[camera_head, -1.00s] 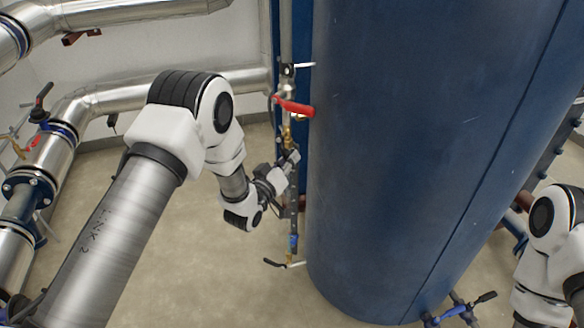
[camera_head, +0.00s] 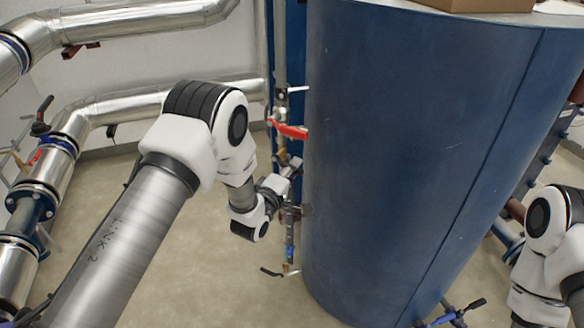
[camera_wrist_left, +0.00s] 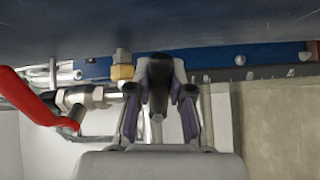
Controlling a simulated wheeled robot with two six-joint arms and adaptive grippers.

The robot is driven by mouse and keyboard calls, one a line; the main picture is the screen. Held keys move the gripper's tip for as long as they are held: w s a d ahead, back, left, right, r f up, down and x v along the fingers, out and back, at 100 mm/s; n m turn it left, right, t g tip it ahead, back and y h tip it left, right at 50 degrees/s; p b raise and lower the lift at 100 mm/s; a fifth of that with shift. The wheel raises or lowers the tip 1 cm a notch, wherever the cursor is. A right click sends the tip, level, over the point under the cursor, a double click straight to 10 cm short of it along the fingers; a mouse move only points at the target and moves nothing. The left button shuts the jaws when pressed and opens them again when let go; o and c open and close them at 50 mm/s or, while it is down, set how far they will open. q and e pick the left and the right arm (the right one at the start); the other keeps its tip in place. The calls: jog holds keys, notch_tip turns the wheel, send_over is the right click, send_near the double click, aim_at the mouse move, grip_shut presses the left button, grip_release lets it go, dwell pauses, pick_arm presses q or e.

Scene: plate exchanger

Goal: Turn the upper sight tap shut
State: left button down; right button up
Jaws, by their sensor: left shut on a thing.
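The upper sight tap has a brass body (camera_head: 283,156), just below a red lever in the head view. A brass fitting (camera_wrist_left: 122,68) also shows in the left wrist view. My left gripper (camera_head: 296,166) is at the sight pipe beside the blue tank, just below and right of the brass. In the left wrist view, my left gripper (camera_wrist_left: 159,78) is shut around a dark handle (camera_wrist_left: 157,98), with a finger on each side. I take this for the tap's lever; its joint with the tap is partly hidden. My right gripper is out of view.
The big blue tank (camera_head: 400,160) stands close to the right of my left gripper. The red lever (camera_head: 288,130) sits just above it, and a lower black lever (camera_head: 271,272) is below. Silver pipes (camera_head: 105,108) run at the left. The floor (camera_head: 225,285) between is open.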

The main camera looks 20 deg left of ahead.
pick_arm(q)
jog(key=shift+r+n+p, duration=0.4)
jog(key=shift+r+n, duration=0.1)
jog(key=shift+n, duration=0.4)
jog(key=c, duration=1)
grip_release()
jog(key=shift+s, duration=0.1)
jog(key=s, duration=0.4)
jog(key=s+a, duration=0.1)
jog(key=s, duration=0.2)
jog(key=s+a, duration=0.1)
jog(key=s, duration=0.3)
jog(key=shift+s+a, duration=0.1)
jog(key=shift+s, duration=0.2)
